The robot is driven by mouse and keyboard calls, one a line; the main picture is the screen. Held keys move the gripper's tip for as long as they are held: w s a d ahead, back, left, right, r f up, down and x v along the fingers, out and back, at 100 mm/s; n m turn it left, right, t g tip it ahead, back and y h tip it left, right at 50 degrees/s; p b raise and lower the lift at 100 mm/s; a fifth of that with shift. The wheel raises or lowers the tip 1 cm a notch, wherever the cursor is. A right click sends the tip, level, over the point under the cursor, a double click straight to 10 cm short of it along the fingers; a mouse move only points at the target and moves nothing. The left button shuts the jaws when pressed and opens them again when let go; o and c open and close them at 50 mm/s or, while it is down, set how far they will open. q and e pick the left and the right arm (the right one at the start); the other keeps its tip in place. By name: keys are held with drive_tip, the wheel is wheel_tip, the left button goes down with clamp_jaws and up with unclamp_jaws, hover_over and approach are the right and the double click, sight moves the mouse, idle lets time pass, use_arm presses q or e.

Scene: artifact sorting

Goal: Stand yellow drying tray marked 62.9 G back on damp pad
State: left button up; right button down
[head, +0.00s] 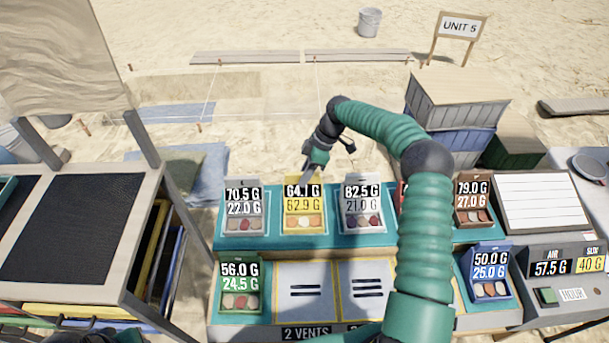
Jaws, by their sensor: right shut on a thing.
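The yellow drying tray (305,222) stands upright on the upper teal step. Its card reads 64.1 G in white and 62.9 G in yellow, with several round pieces in its lower part. My right gripper (307,174) reaches down from behind and is shut on the tray's top edge; the fingertips are small and partly hidden. Which surface is the damp pad I cannot tell for sure; a bare dark pad (75,225) lies on the left table. My left gripper is not visible.
A grey tray (244,212) and a white-grey tray (362,210) stand close on either side. A green tray (240,285), a blue tray (488,275) and a brown tray (473,205) stand nearby. The console (560,262) is at right. My right arm hides part of the step.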

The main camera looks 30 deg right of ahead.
drive_tip(key=shift+f, duration=0.4)
drive_tip(key=shift+w+f, duration=0.15)
drive_tip(key=c, duration=1.3)
unclamp_jaws()
drive_tip(key=shift+o, duration=0.2)
drive_tip(key=shift+d, duration=0.1)
